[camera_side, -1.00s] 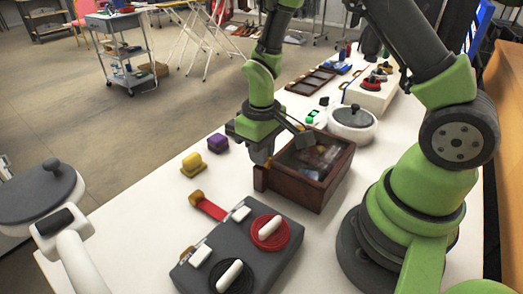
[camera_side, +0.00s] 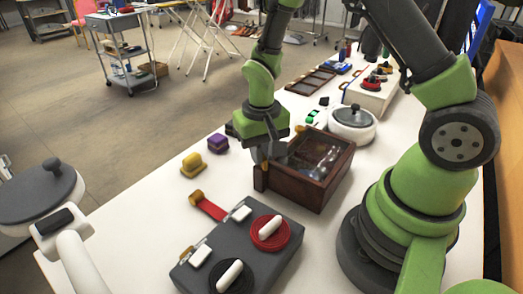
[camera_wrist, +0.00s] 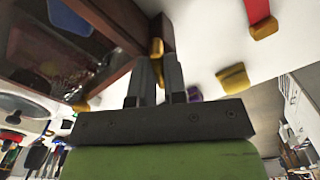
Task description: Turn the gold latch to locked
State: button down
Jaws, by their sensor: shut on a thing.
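The gold latch (camera_wrist: 157,47) is on the outer side of the dark wooden box, at its edge, in the wrist view. My gripper (camera_wrist: 159,65) is shut on this latch, with one finger on each side of it. In the side view my gripper (camera_side: 264,161) points down at the left corner of the wooden box (camera_side: 288,188), which has a glass-topped lid. There the fingers largely hide the latch, and its exact angle is hard to read.
A second gold piece (camera_side: 299,129) shows at the box's far corner. A grey case (camera_side: 258,215) with red and black dials stands in front. Yellow (camera_side: 193,164) and purple (camera_side: 218,143) blocks lie left. A white lidded pot (camera_side: 352,124) stands behind the box.

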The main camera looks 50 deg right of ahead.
jog(key=m, duration=1.2)
dwell(0.7)
jog(key=c, duration=1.2)
grip_release()
jog(key=shift+o, duration=0.2)
jog(key=shift+r, duration=0.1)
notch_tip(320, 180, up, 10)
